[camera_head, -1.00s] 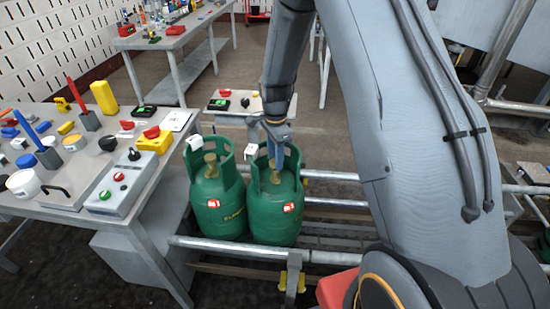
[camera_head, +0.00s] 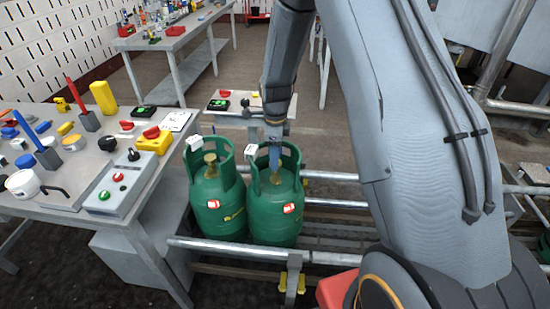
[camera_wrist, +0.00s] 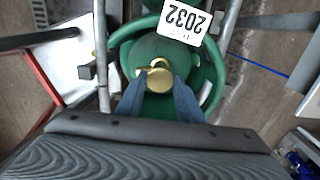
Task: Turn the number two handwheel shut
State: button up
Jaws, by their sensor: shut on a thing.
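Two green gas cylinders stand upright side by side, a left one (camera_head: 222,215) and a right one (camera_head: 272,222). Each has a collar with a white tag and a brass valve. My gripper (camera_head: 274,160) reaches down into the right cylinder's collar. In the wrist view its blue fingers (camera_wrist: 157,82) lie on both sides of the brass handwheel (camera_wrist: 157,74) and are shut on it. The white tag (camera_wrist: 184,21) there reads 2032, upside down. I cannot read a number two on either wheel.
The cylinders stand on a conveyor with a metal rail (camera_head: 210,245) in front. A bench (camera_head: 85,212) with a button box (camera_head: 118,190) and tools is close on the left. A small stand (camera_head: 236,111) is behind the cylinders.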

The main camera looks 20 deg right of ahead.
jog(key=shift+w, duration=0.1)
jog(key=o, duration=1.1)
jog(key=shift+c, duration=0.2)
jog(key=shift+r, duration=0.1)
jog(key=shift+r+b, duration=0.9)
jog(key=shift+r, duration=2.95)
